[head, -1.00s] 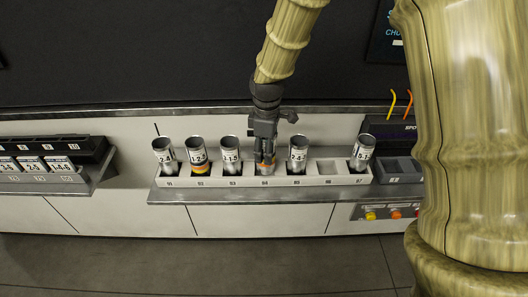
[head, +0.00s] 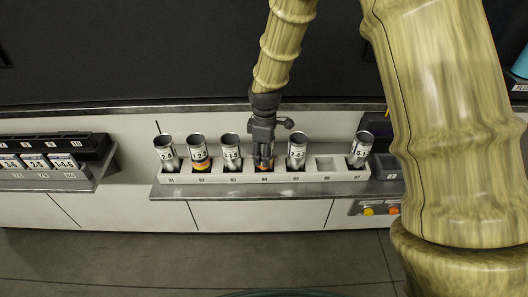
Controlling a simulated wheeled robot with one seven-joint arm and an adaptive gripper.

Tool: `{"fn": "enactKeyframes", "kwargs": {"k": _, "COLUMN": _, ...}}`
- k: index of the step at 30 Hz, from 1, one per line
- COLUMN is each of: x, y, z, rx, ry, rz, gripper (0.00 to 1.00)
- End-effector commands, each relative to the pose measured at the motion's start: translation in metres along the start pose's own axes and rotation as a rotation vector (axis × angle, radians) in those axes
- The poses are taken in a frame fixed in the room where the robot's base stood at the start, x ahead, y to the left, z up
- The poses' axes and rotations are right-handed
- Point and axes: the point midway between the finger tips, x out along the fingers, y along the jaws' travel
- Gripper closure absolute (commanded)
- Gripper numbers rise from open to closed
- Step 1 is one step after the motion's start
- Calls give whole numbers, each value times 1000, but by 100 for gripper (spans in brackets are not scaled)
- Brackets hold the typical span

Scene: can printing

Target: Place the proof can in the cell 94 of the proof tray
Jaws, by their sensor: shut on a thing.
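The proof tray (head: 310,177) is a long pale rack with numbered cells on a metal shelf. My gripper (head: 264,163) points down at cell 94, shut on the proof can (head: 264,167). Only a little of the can shows, with an orange patch between the fingers. It is at the cell's opening; the fingers hide how deep it sits. Cell 96 (head: 325,164) is empty.
Cans stand close on both sides of my gripper. A second rack with labelled items (head: 35,162) is on the left shelf. A dark holder (head: 385,166) and a button panel (head: 376,208) are at the right. My arm covers much of the right side.

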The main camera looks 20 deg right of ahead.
Motion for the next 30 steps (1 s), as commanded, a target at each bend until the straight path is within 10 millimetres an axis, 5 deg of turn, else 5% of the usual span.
{"fn": "enactKeyframes", "kwargs": {"k": 2, "x": 3, "y": 0, "z": 0, "rx": 0, "ry": 0, "rz": -1, "gripper": 55}}
{"fn": "enactKeyframes", "kwargs": {"k": 3, "x": 2, "y": 0, "z": 0, "rx": 0, "ry": 0, "rz": -1, "gripper": 38}}
{"fn": "enactKeyframes", "kwargs": {"k": 6, "x": 2, "y": 0, "z": 0, "rx": 0, "ry": 0, "rz": -1, "gripper": 21}}
{"fn": "enactKeyframes", "kwargs": {"k": 20, "x": -4, "y": 0, "z": 0, "rx": 0, "ry": 1, "rz": 1, "gripper": 21}}
{"fn": "enactKeyframes", "kwargs": {"k": 30, "x": -41, "y": 1, "z": -1, "rx": 0, "ry": 2, "rz": 2, "gripper": 21}}
